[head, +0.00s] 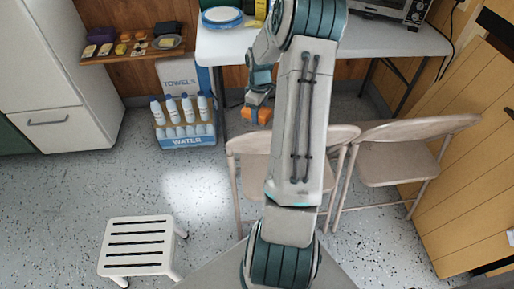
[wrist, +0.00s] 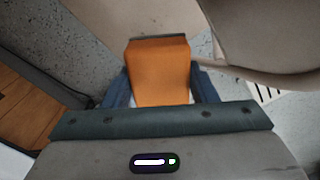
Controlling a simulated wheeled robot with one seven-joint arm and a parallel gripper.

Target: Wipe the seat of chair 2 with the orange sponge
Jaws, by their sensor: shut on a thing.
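My gripper (head: 258,100) is shut on the orange sponge (wrist: 160,72), which also shows in the head view (head: 264,115). The sponge points away from the wrist and has a dark strip along its far edge. A beige folding chair (head: 250,143) stands behind my arm, which hides much of it. A second beige folding chair (head: 398,160) stands to its right. No number shows on either chair. In the wrist view a beige chair surface (wrist: 175,15) lies beyond the sponge; I cannot tell whether they touch.
A white table (head: 225,50) stands behind the chairs, with a toaster oven (head: 385,8). A white slotted stool (head: 138,245) is at the lower left. A bottle rack (head: 185,125) stands by the back wall. Speckled floor (head: 70,190) is open at the left.

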